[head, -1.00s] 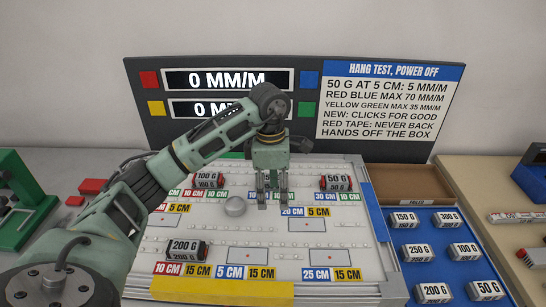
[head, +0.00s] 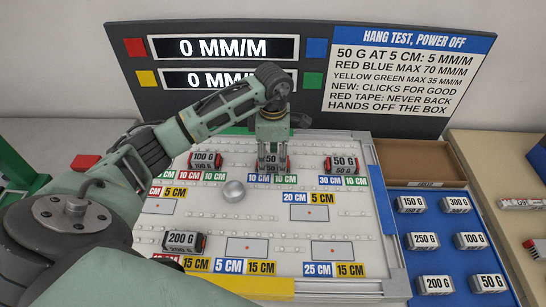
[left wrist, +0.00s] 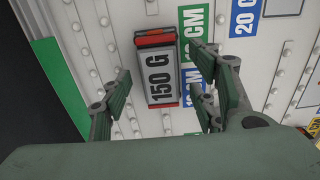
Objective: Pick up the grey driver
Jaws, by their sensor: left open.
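I cannot make out a grey driver for certain in either view. My left gripper (head: 272,163) is over the back middle of the board, pointing down and open. A grey block with red ends, marked 150 G in the left wrist view (left wrist: 160,72), lies between its spread fingers (left wrist: 160,95); in the head view the block (head: 274,165) is partly hidden by the gripper. I cannot tell whether the fingers touch it. My right gripper is not in view.
Other weight blocks stand on the board: 100 G (head: 205,161), 50 G (head: 342,165) and 200 G (head: 184,243). A blue tray (head: 398,262) at right holds several more. A black display panel (head: 210,119) rises behind. Small tools (head: 520,204) lie at the right edge, unclear.

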